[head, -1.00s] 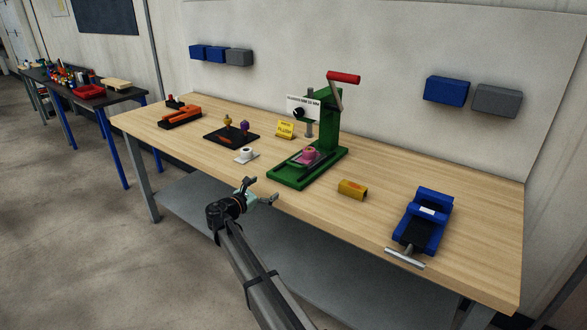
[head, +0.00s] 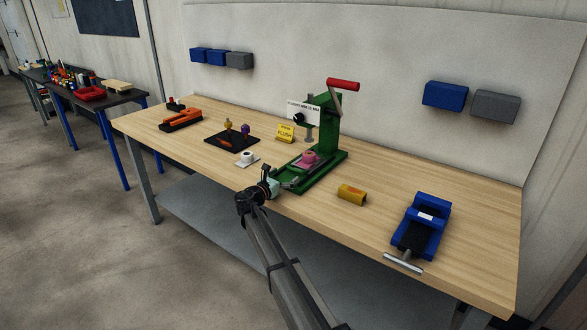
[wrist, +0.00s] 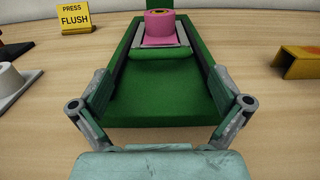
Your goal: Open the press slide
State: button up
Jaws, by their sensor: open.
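The green press (head: 330,125) with a red-handled lever (head: 343,85) stands on the wooden table. Its slide (wrist: 162,52) carries a pink block with a yellow top (wrist: 160,25), which also shows in the head view (head: 310,157). The slide has a green front edge and lies over the green base (wrist: 160,95). My gripper (wrist: 160,105) is open and empty at the front end of the base, with one finger on each side of it. The slide is farther in, ahead of the fingertips. I cannot tell whether the fingers touch the base.
A yellow "PRESS FLUSH" sign (wrist: 75,17) and a white round part on a plate (head: 247,158) are to the left. A yellow half-pipe block (head: 352,194) and a blue vise (head: 420,225) are to the right. Bare tabletop lies between them.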

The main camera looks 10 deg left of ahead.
aim_at(294, 170)
jog(key=p+x, duration=0.1)
jog(key=x, duration=0.4)
jog(key=shift+w+d, duration=0.2)
jog(key=shift+w, duration=0.1)
